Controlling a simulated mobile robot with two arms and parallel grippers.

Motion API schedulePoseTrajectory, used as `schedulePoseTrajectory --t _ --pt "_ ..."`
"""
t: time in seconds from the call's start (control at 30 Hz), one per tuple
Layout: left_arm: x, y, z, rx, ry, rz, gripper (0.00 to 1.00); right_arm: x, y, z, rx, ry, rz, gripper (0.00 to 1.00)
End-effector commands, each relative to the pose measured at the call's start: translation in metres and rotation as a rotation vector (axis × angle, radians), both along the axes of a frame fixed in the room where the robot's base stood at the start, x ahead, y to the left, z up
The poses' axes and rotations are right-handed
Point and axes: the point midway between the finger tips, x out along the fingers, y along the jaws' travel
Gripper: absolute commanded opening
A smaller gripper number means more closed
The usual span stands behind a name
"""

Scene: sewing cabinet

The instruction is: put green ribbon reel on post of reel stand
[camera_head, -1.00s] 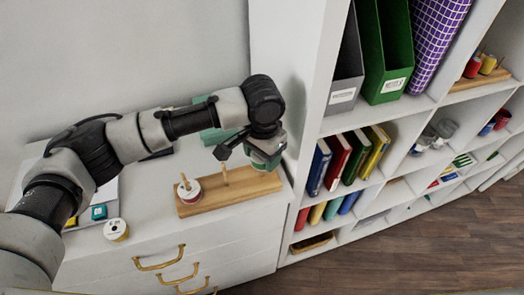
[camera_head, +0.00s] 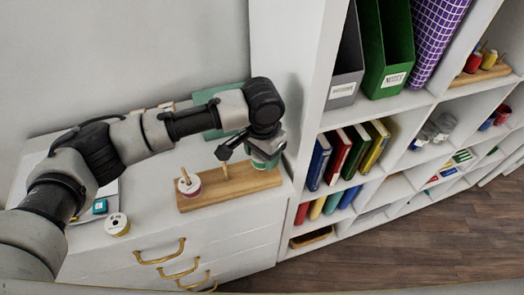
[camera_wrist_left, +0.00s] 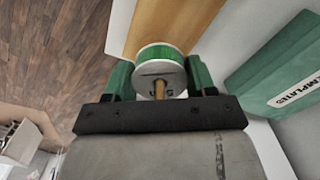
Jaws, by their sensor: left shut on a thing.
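The green ribbon reel (camera_wrist_left: 158,55), with a white flange, sits between the two fingers of my left gripper (camera_wrist_left: 160,82). The fingers are shut on it. In the wrist view a wooden post end shows at the middle of the flange, so the reel appears to be around the post. In the head view my left gripper (camera_head: 264,156) is over the right end of the wooden reel stand (camera_head: 212,196). A red-and-white reel (camera_head: 190,187) is on the left post. The middle post (camera_head: 225,171) is bare. The right post is hidden in the head view by my gripper and the reel.
A teal box (camera_head: 222,108) stands behind my arm. The shelf unit (camera_head: 310,130) rises close to the right of my gripper.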

Motion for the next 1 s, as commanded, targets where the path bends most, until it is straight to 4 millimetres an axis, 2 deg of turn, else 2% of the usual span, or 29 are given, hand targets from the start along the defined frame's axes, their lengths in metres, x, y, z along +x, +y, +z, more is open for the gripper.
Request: schedulePoseTrajectory --t 0.1,0.13,0.3,0.67,0.77,1.0 --pt "0.000 0.000 0.000 0.000 0.000 0.000 0.33 0.000 0.000 0.000 0.000 0.000 0.000 0.36" --pt "0.000 0.000 0.000 0.000 0.000 0.000 0.59 0.000 0.000 0.000 0.000 0.000 0.000 0.36" --pt "0.000 0.000 0.000 0.000 0.000 0.000 0.85 0.000 0.000 0.000 0.000 0.000 0.000 0.36" --pt "0.000 0.000 0.005 -0.001 -0.001 0.000 0.85 0.000 0.000 -0.001 0.000 0.000 0.001 0.36" --pt "0.001 0.000 0.017 -0.002 -0.002 0.000 0.85 0.000 0.000 -0.004 0.000 0.000 0.001 0.36" --pt "0.001 -0.001 0.066 -0.002 -0.004 -0.001 0.85 0.000 0.000 -0.012 0.000 0.000 0.001 0.36"
